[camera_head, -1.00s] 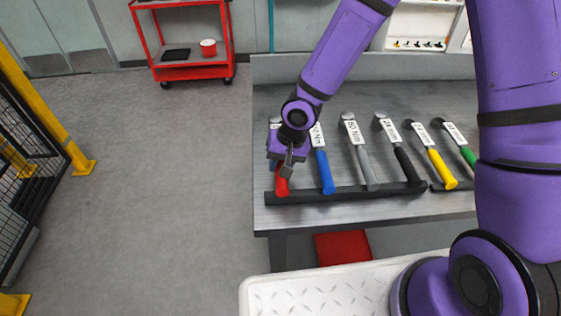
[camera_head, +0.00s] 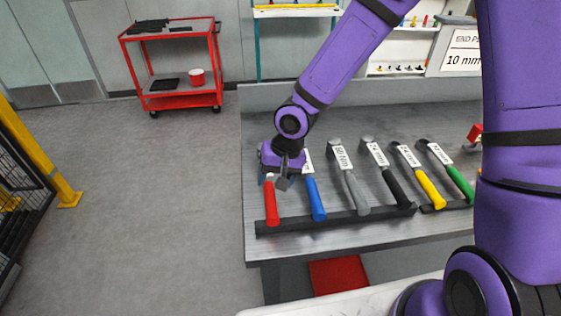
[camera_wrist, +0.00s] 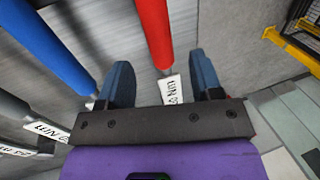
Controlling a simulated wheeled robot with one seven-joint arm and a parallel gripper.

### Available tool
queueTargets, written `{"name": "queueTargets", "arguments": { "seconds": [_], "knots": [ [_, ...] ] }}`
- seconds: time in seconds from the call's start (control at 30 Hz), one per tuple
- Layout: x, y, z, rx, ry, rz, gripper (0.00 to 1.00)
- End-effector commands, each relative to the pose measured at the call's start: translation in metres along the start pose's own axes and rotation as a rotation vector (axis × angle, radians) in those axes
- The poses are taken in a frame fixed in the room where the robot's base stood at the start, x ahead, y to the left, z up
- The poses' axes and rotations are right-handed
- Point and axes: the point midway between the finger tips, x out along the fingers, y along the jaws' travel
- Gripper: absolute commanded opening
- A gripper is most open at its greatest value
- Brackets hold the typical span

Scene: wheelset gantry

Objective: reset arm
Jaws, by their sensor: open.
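My gripper (camera_head: 284,181) is open and points down over the left end of the workbench, near the red-handled tool (camera_head: 271,203) and the blue-handled tool (camera_head: 316,199). In the wrist view its two blue-grey fingers (camera_wrist: 162,78) stand apart, with the red handle (camera_wrist: 154,30) and its white label showing between them. I cannot tell how high the fingers are above that tool. The gripper hides the head end of the red-handled tool in the head view. The blue handle (camera_wrist: 45,45) lies to the left of the fingers in the wrist view.
Grey (camera_head: 354,192), black (camera_head: 396,189), yellow (camera_head: 430,188) and green (camera_head: 461,183) handled tools lie to the right, their handles on a black rack (camera_head: 330,221). A red cart (camera_head: 178,98) stands at the back left. The floor (camera_head: 160,200) left of the workbench (camera_head: 420,228) is clear.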

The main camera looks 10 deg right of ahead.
Motion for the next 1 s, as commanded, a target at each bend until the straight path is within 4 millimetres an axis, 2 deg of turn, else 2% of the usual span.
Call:
{"name": "queueTargets", "arguments": {
  "seconds": [0.2, 0.4, 0.73, 0.87, 1.0],
  "knots": [
    [-0.03, 0.001, -0.001, 0.003, 0.003, 0.0, 0.59],
    [-0.048, 0.0, -0.001, 0.002, 0.002, 0.0, 0.59],
    [-0.057, 0.001, 0.0, -0.002, 0.002, 0.005, 0.59],
    [-0.067, 0.011, -0.001, -0.015, 0.024, 0.047, 0.59],
    [-0.092, 0.031, -0.002, -0.038, 0.07, 0.137, 0.59]
  ]
}}
